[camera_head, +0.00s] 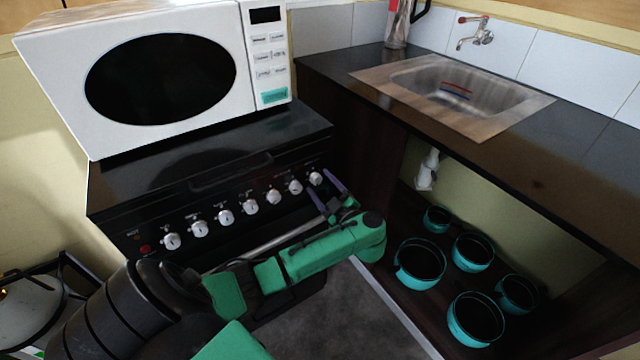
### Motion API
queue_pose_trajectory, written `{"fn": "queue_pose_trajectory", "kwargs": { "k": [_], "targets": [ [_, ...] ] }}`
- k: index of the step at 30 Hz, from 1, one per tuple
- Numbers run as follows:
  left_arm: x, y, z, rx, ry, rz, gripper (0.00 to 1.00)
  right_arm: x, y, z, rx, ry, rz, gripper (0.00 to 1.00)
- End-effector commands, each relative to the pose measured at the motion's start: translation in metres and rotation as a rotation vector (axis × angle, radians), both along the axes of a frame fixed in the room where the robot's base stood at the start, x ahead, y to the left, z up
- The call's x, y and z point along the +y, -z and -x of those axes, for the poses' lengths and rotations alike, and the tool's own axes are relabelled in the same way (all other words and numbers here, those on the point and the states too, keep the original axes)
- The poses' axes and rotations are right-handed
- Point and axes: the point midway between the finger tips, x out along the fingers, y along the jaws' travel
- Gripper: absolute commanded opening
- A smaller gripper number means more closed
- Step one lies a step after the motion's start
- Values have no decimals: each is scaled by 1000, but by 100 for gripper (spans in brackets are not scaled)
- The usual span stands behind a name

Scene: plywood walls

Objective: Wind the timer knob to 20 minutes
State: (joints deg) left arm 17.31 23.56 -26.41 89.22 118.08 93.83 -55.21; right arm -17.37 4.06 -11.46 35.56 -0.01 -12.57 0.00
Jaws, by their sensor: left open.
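A row of several white knobs runs along the black front panel of the stove (215,186). The labels are too small to read, so I cannot tell for certain which knob is the timer. The rightmost knob (316,178) is closest to my left gripper (322,184). The gripper's two purple fingers are spread open at the lower right of this knob, tips close to it. I cannot tell whether they touch it. The knob's pointer setting is not readable. My right gripper is out of view.
A white microwave (160,75) stands on the stove top. To the right is a dark counter (540,170) with a metal sink (450,85). Several teal pots (420,262) sit on the shelf below it. A gas cylinder (30,310) is at lower left.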

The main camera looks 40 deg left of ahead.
Motion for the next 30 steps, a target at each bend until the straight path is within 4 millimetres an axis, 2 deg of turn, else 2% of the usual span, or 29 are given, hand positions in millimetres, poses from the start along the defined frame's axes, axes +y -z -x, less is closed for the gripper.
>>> {"fn": "queue_pose_trajectory", "kwargs": {
  "k": [3,9,10,14,15,30],
  "targets": [
    [8,0,-3,1,0,0,71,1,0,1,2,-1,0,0],
    [8,0,-3,0,0,1,71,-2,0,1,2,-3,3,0],
    [8,0,-3,0,-1,1,67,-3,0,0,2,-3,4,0],
    [8,0,-3,0,-1,1,17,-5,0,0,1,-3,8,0],
    [8,0,-3,0,-1,1,2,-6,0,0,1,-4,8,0],
    [8,1,-2,-6,-2,4,0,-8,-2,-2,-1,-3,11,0]
  ]
}}
